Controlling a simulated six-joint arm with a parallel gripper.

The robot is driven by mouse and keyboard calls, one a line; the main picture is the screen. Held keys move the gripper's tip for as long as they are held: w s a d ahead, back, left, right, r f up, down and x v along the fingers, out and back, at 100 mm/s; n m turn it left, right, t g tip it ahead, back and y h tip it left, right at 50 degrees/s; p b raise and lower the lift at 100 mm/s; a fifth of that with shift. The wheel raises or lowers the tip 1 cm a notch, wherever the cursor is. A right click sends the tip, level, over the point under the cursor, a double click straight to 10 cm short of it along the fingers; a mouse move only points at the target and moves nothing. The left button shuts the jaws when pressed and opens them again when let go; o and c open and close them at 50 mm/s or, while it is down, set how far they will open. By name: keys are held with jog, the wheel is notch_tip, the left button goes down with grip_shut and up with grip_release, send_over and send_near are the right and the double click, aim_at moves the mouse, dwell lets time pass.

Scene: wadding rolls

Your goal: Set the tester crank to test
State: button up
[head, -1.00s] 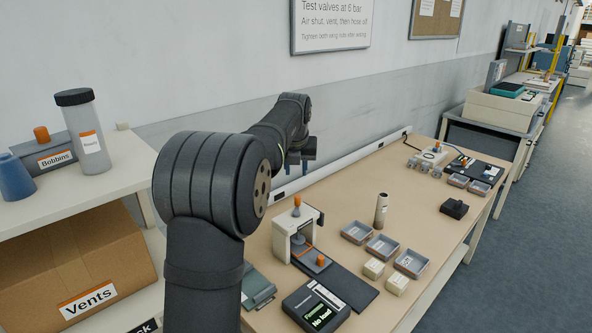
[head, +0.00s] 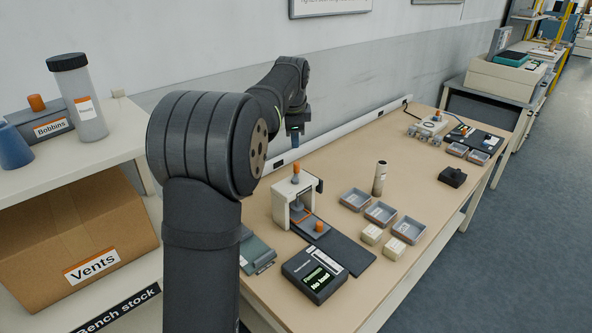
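A pale press-like stand (head: 280,210) with an orange knob (head: 296,178) on top stands on the bench; I take it as the tester. A small dark part (head: 319,186) on its right side may be the crank; its setting is too small to read. Grey and orange round parts sit at its base. A dark display box (head: 315,275) in front reads "No load". My gripper (head: 294,140) hangs pointing down, above and behind the stand in the picture, apart from it. Its fingers overlap, so their opening is not clear. I see nothing held.
A black block (head: 452,177) and a pale device (head: 432,127) are farther along. Bench stock shelves (head: 105,302) are at left. Mid-bench (head: 340,150) is clear.

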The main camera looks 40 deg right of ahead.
jog(key=n, duration=1.6)
send_near(296, 173)
jog(key=x, duration=0.7)
jog(key=shift+d+f, duration=0.1)
jog(key=shift+f, duration=0.25)
grip_shut()
